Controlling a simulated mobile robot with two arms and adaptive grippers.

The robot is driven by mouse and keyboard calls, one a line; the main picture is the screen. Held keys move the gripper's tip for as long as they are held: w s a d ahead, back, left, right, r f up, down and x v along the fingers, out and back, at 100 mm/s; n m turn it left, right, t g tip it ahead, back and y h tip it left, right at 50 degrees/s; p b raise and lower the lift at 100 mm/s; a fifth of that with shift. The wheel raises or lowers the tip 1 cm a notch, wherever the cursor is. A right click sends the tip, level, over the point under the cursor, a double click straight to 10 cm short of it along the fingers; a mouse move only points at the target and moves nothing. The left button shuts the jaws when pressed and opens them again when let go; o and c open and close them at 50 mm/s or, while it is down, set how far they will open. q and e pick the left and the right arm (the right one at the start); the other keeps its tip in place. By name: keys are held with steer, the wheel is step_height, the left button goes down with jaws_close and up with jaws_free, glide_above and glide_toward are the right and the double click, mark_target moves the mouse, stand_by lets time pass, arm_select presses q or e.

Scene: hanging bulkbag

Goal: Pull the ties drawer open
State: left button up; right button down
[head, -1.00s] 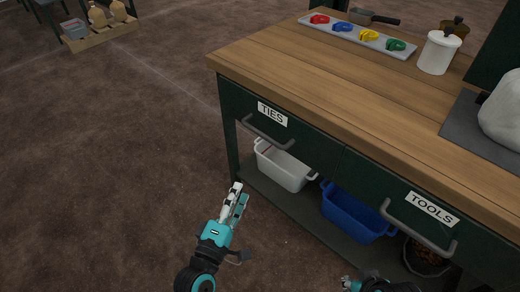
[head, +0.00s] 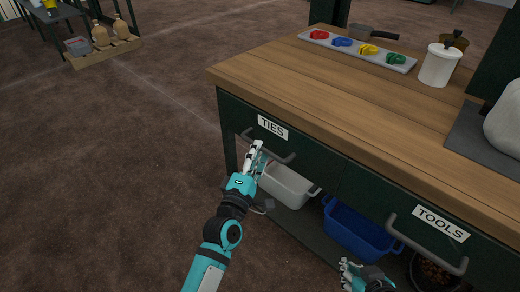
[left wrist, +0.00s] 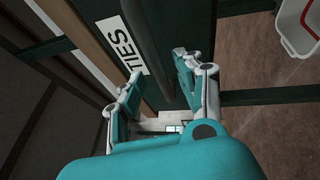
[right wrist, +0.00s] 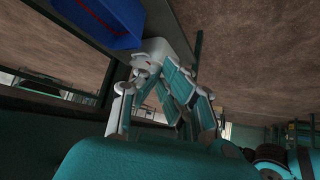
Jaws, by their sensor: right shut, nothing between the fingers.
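The TIES drawer (head: 312,152) is shut, flush in the front of the wooden-topped bench, with a white TIES label (head: 272,126). Its grey bar handle (head: 282,159) is partly hidden behind my left gripper (head: 257,150). In the left wrist view my left gripper (left wrist: 155,78) is open, and the dark handle bar (left wrist: 148,40) runs toward the gap between its fingers. I cannot tell whether a finger touches it. My right gripper (head: 352,272) is low at the bottom of the head view, in front of the bench; it is shut and empty.
The TOOLS drawer (head: 400,205) with its own handle (head: 420,243) is to the right. Below, a white bin (head: 288,186) and a blue bin (head: 355,230) sit on the lower shelf. A tray (head: 385,55) of coloured ties lies on top.

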arm_select(q)
steer(key=shift+x, duration=1.15)
jaws_close()
